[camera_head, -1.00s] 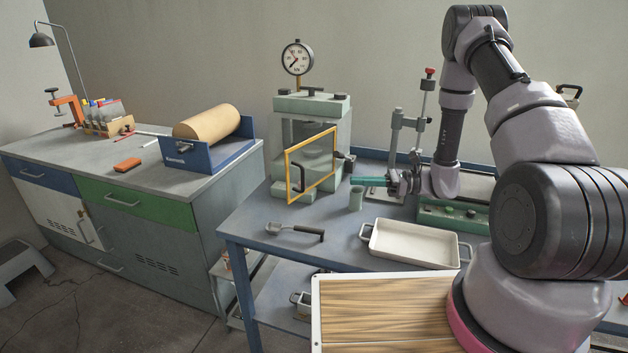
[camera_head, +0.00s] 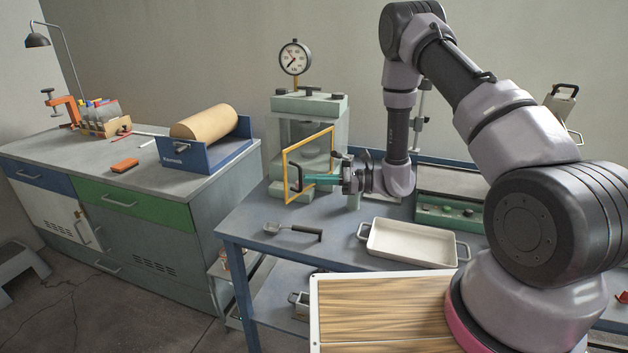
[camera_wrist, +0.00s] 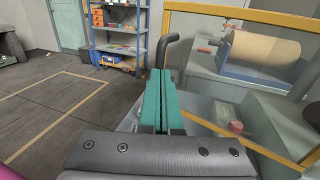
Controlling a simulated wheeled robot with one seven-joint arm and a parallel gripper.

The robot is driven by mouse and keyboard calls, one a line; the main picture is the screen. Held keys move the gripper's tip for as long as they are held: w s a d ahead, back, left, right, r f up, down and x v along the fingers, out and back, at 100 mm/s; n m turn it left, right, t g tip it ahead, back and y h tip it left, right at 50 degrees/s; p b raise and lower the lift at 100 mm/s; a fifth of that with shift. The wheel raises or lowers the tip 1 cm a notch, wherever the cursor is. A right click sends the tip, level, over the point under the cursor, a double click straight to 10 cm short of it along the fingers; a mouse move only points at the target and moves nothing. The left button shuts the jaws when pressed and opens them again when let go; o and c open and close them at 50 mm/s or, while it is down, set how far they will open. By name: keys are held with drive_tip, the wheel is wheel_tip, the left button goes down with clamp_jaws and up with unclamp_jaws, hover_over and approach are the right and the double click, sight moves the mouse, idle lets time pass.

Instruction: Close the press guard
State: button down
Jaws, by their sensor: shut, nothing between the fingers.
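The press (camera_head: 310,103) stands on the blue bench with a dial gauge on top. Its guard is a clear panel in a yellow frame (camera_head: 308,141), swung out from the press front at an angle. A dark handle (camera_head: 296,178) sits on the guard's left side. My gripper (camera_head: 304,181) has green fingers, shut and empty, with the tips close to the handle. In the wrist view the fingers (camera_wrist: 160,88) point toward the handle (camera_wrist: 169,46), and the yellow frame (camera_wrist: 240,14) lies to their right. I cannot tell whether they touch the handle.
A green-based device (camera_head: 450,212) stands to the right. A cabinet with a paper roll (camera_head: 204,122) is to the left. Shelving (camera_wrist: 118,32) stands beyond.

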drive_tip(key=shift+a, duration=0.15)
drive_tip(key=w+a+m+t+h, duration=0.3)
drive_tip(key=w+a+m+t, duration=0.35)
drive_tip(key=a+t, duration=0.3)
drive_tip(key=w+a, duration=0.2)
drive_tip(key=w, duration=0.5)
drive_tip(key=w+a+t+h, duration=0.1)
drive_tip(key=w+a, duration=0.1)
drive_tip(key=w, duration=0.5)
drive_tip(key=shift+w+a+m, duration=0.35)
drive_tip(key=shift+w+m, duration=0.05)
drive_tip(key=shift+m, duration=0.05)
drive_tip(key=shift+d, duration=0.1)
